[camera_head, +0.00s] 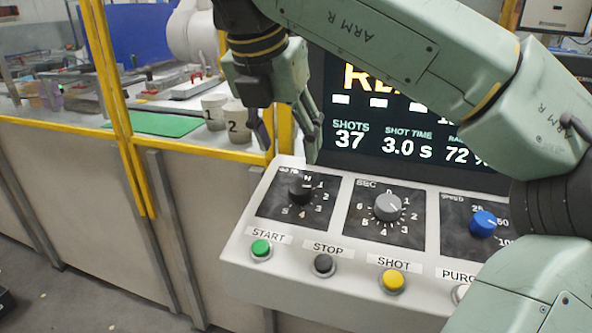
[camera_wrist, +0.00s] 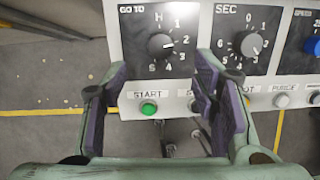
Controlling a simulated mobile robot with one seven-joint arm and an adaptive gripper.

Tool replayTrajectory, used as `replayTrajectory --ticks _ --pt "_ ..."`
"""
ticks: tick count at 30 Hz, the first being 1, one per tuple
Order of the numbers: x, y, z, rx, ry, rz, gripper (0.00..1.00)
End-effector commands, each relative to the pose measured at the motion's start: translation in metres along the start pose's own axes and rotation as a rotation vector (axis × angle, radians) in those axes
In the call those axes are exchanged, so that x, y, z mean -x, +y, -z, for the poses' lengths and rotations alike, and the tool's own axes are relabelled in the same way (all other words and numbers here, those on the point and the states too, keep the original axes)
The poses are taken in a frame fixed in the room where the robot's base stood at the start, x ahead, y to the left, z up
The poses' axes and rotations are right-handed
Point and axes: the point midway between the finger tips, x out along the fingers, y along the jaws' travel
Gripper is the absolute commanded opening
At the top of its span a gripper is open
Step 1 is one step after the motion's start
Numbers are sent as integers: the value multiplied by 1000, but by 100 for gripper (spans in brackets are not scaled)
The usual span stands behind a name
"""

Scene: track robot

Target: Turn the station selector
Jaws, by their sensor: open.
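The station selector is a black knob (camera_head: 300,192) on the dark GO TO plate at the left of the control panel. Its dial reads H and several numbers. In the wrist view the knob (camera_wrist: 160,46) has a white mark pointing roughly toward 2. My gripper (camera_head: 288,145) is open and empty, above and behind the GO TO dial in the head view. In the wrist view its two fingers (camera_wrist: 162,82) are spread, with the knob beyond their tips and between their lines. The fingers appear apart from the knob.
A grey SEC knob (camera_head: 388,207) and a blue SPEED knob (camera_head: 483,223) sit to the right. Green START (camera_head: 261,250), black STOP (camera_head: 324,265) and yellow SHOT (camera_head: 392,281) buttons line the front. A screen (camera_head: 400,120) stands behind. Numbered cups (camera_head: 236,122) stand left beside a yellow frame.

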Motion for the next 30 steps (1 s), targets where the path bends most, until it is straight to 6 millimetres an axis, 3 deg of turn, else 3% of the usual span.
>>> replayTrajectory --ticks 15,21,30 --pt "-86 0 0 5 5 -5 54" --pt "-100 1 1 6 3 -5 54" --pt "-102 1 1 5 2 -5 52"
